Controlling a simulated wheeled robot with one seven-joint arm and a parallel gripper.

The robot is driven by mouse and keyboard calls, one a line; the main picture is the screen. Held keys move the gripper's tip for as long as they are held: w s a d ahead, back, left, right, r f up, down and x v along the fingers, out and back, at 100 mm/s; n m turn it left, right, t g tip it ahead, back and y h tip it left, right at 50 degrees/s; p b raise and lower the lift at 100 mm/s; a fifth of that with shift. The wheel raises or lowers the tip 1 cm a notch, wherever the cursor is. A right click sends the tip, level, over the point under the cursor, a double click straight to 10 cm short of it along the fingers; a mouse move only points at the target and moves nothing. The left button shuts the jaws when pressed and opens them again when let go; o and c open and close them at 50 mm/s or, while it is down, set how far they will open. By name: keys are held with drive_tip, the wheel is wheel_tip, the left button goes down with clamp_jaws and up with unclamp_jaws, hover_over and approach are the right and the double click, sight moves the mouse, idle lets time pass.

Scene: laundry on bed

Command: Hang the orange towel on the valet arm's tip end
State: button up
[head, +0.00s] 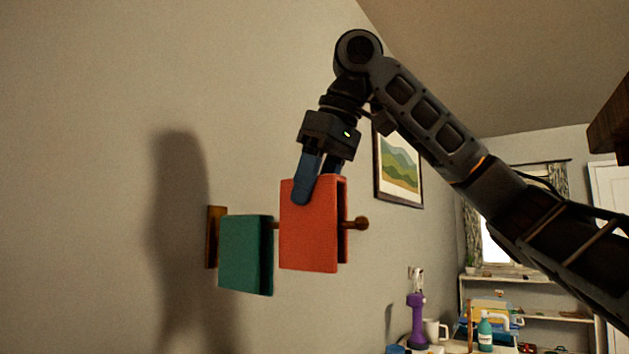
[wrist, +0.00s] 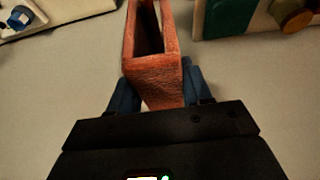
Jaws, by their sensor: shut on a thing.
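The orange towel (head: 308,228) is folded over and hangs from my gripper (head: 318,190), which is shut on its top edge. It also shows in the wrist view (wrist: 155,75), with its open fold visible and my gripper (wrist: 160,92) around its near end. The valet arm (head: 355,224) is a thin rod running from a wooden wall plate to a round knob at its right end. In the head view the towel overlaps the rod just left of the knob. I cannot tell whether the rod is inside the fold or behind the towel.
A green towel (head: 243,254) hangs on the rod, left of the orange one with a small gap. A framed picture (head: 398,168) is on the wall behind. Below right are a purple object (head: 417,320), a teal bottle (head: 485,334) and a shelf (head: 535,282).

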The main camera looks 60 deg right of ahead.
sight(314, 220)
drive_tip(key=shift+f+b, duration=1.1)
drive_tip(key=shift+f, duration=1.35)
drive_tip(key=o, duration=1.4)
drive_tip(key=shift+v, duration=3.9)
